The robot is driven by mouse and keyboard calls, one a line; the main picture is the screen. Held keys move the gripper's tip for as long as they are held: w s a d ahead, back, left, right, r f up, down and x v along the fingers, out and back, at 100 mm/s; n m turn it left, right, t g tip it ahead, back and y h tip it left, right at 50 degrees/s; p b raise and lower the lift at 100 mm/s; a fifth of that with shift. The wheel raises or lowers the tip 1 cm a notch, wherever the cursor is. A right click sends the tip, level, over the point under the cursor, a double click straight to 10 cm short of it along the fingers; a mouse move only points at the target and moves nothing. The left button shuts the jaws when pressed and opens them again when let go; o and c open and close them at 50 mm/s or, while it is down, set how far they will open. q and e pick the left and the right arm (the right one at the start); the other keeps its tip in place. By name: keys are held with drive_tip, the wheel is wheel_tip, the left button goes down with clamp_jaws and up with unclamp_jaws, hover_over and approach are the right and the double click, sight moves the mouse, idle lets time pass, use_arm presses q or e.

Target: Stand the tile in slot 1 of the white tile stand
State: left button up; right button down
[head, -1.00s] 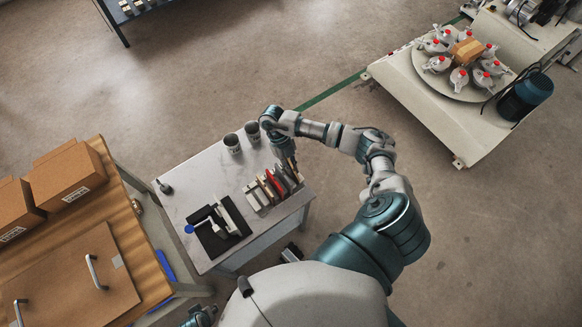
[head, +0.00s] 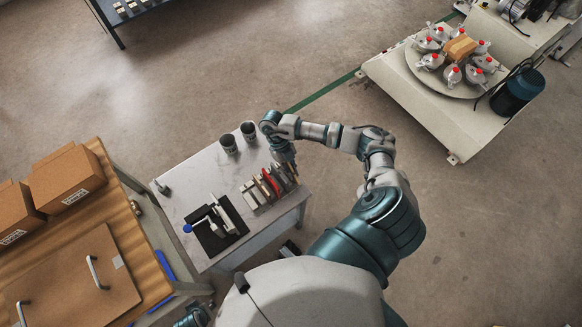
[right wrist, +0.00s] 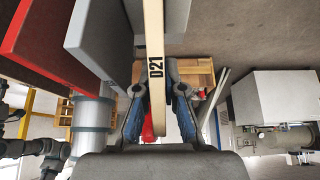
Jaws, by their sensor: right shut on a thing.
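My right gripper (head: 291,172) is over the right end of a row of upright tiles on the grey table. In the right wrist view, the gripper (right wrist: 158,115) is shut on a thin cream tile (right wrist: 154,45) marked D21. The tile stands on edge between the two fingers. A grey tile (right wrist: 100,35) and a red tile (right wrist: 40,40) stand to its left, apart from it. The red tile (head: 268,184) also shows in the row in the head view. My left gripper is out of view.
On the grey table (head: 200,172), two dark cups (head: 229,144) stand at the back. A black plate (head: 214,240) with white parts and a blue knob lies left of the tiles. A small dark object (head: 162,188) is at the left edge. Cardboard boxes (head: 68,180) sit on the wooden table.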

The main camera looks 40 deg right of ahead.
drive_tip(key=shift+f, duration=0.1)
drive_tip(key=shift+g+b, duration=0.5)
drive_tip(key=shift+g, duration=0.2)
drive_tip(key=shift+w+g, duration=0.1)
drive_tip(key=shift+g, duration=0.5)
drive_tip(key=shift+g+p, duration=0.3)
drive_tip(key=shift+p, duration=0.1)
drive_tip(key=shift+r+g+y+p, duration=0.25)
drive_tip(key=shift+g+p, duration=0.2)
drive_tip(key=shift+g, duration=0.35)
drive_tip(key=shift+f+g, duration=0.2)
drive_tip(key=shift+g, duration=0.4)
